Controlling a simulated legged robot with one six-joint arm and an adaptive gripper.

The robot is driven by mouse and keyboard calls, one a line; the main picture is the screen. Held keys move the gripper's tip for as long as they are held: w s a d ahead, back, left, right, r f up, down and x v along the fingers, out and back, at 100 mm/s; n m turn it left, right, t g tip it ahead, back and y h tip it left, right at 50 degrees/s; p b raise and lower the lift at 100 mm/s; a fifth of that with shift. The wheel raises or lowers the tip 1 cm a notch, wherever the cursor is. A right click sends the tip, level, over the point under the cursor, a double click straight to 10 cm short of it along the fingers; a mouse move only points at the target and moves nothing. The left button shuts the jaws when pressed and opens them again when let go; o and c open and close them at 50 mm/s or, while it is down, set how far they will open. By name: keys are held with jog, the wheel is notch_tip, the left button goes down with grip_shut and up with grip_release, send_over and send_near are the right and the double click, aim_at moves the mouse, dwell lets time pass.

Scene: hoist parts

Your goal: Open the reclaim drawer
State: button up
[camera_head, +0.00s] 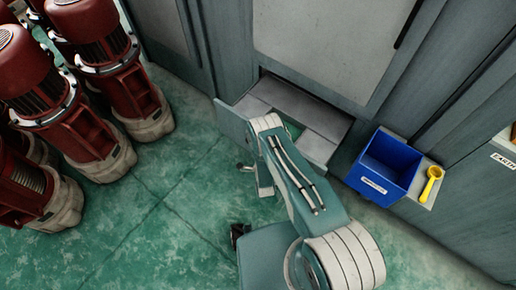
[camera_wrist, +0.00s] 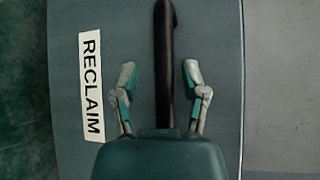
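The reclaim drawer (camera_head: 232,120) stands pulled out from the grey cabinet in the head view, with its interior partly showing. My arm covers part of its front. In the wrist view the drawer front (camera_wrist: 215,60) fills the middle, with a white RECLAIM label (camera_wrist: 92,85) on the left and a dark upright bar handle (camera_wrist: 164,60). My gripper (camera_wrist: 158,78) is open, with one finger on each side of the handle and a visible gap on both sides.
A blue bin (camera_head: 388,165) and a yellow scoop (camera_head: 431,183) sit on a ledge right of the drawer. Several red motor-like units (camera_head: 95,60) stand at the left. Green floor (camera_head: 150,220) is clear between them and the drawer.

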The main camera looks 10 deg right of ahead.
jog(key=shift+r, duration=0.1)
jog(key=s+r, duration=0.1)
jog(key=s, duration=1.1)
jog(key=shift+r, duration=0.3)
jog(key=shift+w, duration=0.1)
